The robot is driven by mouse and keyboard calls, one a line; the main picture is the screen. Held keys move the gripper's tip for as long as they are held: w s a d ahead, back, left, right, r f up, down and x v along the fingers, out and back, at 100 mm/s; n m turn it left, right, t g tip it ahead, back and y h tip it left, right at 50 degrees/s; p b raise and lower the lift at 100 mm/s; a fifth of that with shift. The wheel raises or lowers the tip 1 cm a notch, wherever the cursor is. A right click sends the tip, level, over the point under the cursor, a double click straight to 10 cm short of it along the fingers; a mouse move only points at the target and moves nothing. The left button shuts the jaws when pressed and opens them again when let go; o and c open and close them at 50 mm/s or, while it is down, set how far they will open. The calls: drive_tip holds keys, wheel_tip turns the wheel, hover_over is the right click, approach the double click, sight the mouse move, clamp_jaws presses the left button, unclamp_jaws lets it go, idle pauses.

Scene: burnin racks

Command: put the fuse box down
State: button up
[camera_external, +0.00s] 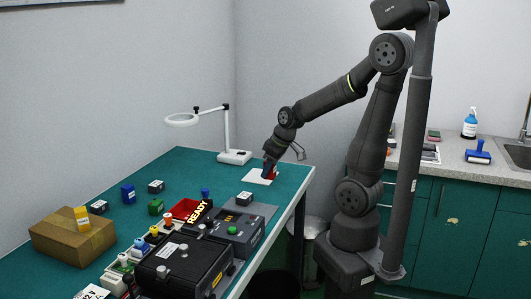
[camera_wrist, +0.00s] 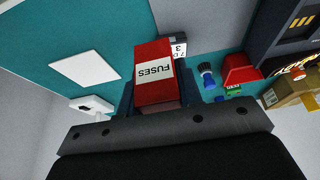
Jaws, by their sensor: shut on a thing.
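The fuse box (camera_wrist: 154,75) is a red box with a white "FUSES" label, seen close up in the wrist view. My gripper (camera_wrist: 158,98) is shut on it, with a dark finger on each side. In the external view my gripper (camera_external: 268,168) points down at the far right of the green bench, and a little of the red fuse box (camera_external: 273,175) shows beside it. It is at the right edge of a white square pad (camera_external: 256,178). That pad also shows in the wrist view (camera_wrist: 85,67), left of the box. I cannot tell whether the box touches the bench.
A magnifier lamp base (camera_external: 235,157) stands behind the pad. A cardboard box (camera_external: 72,240) is at left. Bench between lamp and blocks is clear.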

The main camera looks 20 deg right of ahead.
drive_tip(key=a+f, duration=0.2)
drive_tip(key=a, duration=0.1)
drive_tip(key=s+a+f, duration=0.1)
drive_tip(key=a+f, duration=0.1)
drive_tip(key=a, duration=0.2)
drive_tip(key=s+a+f, duration=0.1)
drive_tip(key=a+f, duration=0.1)
drive_tip(key=a, duration=0.1)
drive_tip(key=shift+a+f, duration=0.15)
drive_tip(key=shift+f, duration=2)
drive_tip(key=shift+f, duration=0.2)
drive_tip(key=o, duration=0.7)
